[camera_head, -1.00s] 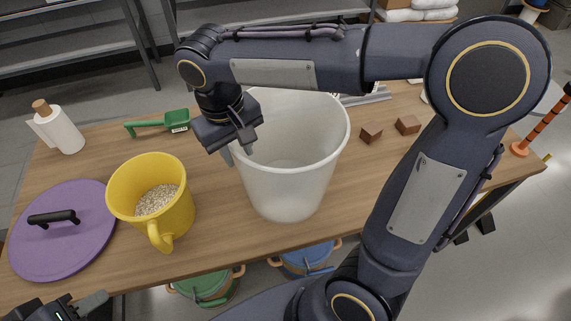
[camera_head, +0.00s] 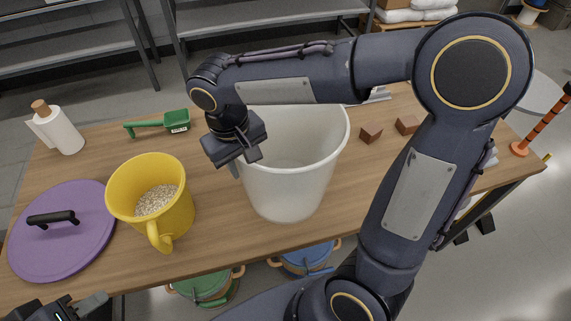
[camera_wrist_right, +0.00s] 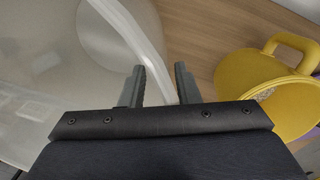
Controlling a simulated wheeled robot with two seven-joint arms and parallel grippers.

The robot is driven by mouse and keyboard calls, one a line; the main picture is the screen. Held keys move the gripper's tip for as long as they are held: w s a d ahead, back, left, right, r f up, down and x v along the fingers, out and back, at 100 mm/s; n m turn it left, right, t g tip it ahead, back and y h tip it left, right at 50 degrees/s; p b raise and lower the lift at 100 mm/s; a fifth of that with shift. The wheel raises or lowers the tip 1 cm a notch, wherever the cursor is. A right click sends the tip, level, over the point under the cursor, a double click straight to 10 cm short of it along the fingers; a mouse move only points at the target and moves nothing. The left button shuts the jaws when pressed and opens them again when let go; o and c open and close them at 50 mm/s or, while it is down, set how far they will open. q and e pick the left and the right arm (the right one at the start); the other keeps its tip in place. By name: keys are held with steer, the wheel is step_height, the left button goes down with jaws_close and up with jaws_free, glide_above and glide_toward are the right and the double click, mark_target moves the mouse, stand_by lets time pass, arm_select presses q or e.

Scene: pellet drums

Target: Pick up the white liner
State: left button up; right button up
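The white liner (camera_head: 290,190) is a tall, translucent tub standing upright and open-topped on the table. My right gripper (camera_head: 245,164) is at its left rim, pointing down. In the right wrist view the liner (camera_wrist_right: 60,60) fills the left side. The fingers of my right gripper (camera_wrist_right: 161,80) are apart there, with the liner's rim and wall running between them. One finger is on the inner side and one on the outer side; I see a gap beside the outer finger. My left gripper (camera_head: 75,308) is at the bottom left corner, mostly cut off.
A yellow jug (camera_head: 150,215) of pale pellets stands left of the liner. A purple lid (camera_head: 85,245), green scoop (camera_head: 155,123) and white bottle (camera_head: 64,133) are farther left. Brown blocks (camera_head: 371,134) lie right. Drums (camera_head: 205,287) stand below the table (camera_head: 215,240).

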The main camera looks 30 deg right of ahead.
stand_by(0.3)
jaws_close()
stand_by(1.3)
